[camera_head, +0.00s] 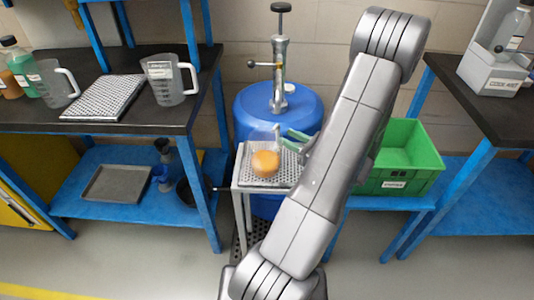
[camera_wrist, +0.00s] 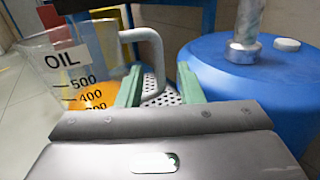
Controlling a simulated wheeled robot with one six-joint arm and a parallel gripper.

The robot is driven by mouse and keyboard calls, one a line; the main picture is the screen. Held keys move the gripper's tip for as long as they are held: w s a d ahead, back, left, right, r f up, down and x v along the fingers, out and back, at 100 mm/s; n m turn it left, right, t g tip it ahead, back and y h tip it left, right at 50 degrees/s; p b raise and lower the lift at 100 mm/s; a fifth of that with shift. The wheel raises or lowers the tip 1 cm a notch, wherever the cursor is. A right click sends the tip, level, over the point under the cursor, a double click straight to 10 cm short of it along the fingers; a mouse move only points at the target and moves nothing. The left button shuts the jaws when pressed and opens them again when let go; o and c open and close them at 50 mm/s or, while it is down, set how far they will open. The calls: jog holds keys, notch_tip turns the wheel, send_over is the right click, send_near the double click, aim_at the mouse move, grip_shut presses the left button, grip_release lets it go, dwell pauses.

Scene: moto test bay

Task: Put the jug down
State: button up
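A clear jug (camera_head: 265,161) with orange liquid is at the small perforated stand (camera_head: 246,181) in front of the blue drum. It looks upright and appears to rest on the stand's top. In the wrist view the jug (camera_wrist: 75,70), marked OIL with a scale, fills the left side. Its handle (camera_wrist: 158,58) reaches between the green fingers of my gripper (camera_wrist: 160,88). A gap with perforated metal shows between handle and right finger, so the fingers look open around the handle. In the head view my gripper (camera_head: 300,136) is right of the jug, partly hidden by my arm.
The blue drum (camera_head: 252,108) with a metal pump (camera_head: 280,70) stands just behind. A green crate (camera_head: 408,160) is to the right. The left bench (camera_head: 130,120) holds two empty-looking jugs, a perforated tray (camera_head: 102,97) and bottles. Another bench (camera_head: 485,107) stands at right.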

jog(key=x, duration=0.5)
jog(key=shift+c, duration=0.2)
grip_shut()
